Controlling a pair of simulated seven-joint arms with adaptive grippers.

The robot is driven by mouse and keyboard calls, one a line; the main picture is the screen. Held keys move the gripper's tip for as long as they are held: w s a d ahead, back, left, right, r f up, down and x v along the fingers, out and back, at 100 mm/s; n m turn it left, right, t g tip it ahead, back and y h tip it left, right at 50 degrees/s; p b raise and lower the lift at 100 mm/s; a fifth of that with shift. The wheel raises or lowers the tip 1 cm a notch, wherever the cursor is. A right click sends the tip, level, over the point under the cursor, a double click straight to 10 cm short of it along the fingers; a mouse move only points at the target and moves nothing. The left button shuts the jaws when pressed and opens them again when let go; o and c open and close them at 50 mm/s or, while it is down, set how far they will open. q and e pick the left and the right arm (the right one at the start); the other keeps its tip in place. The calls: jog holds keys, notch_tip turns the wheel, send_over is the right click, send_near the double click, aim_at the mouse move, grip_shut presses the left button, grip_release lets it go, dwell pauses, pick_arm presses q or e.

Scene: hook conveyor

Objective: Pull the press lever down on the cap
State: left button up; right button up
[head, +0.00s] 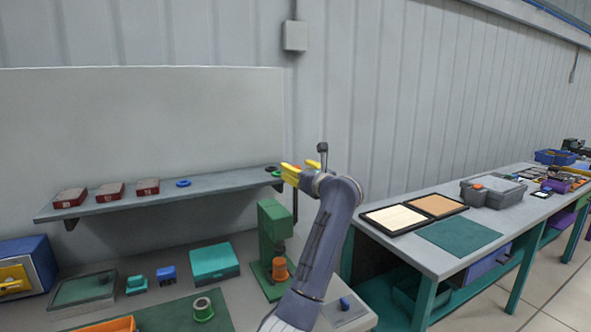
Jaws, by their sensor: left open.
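The green press (271,222) stands on the bench left of my left arm. An orange piece (280,270) sits at the base of the press, below its dark ram; I cannot tell for sure whether it is the cap. A thin dark upright rod (295,206) shows beside the top of the press, just under the gripper; it may be the lever. My left gripper (287,173), with yellow fingers, is open above the press, at the height of the shelf's right end. Whether it touches the rod is unclear. My right gripper is out of view.
A shelf (230,181) with several red boxes and small rings runs along the back. A second table (450,262) stands at the right.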

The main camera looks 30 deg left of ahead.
pick_arm(q)
jog(key=shift+w+a, duration=0.35)
jog(key=shift+a, duration=0.2)
grip_shut()
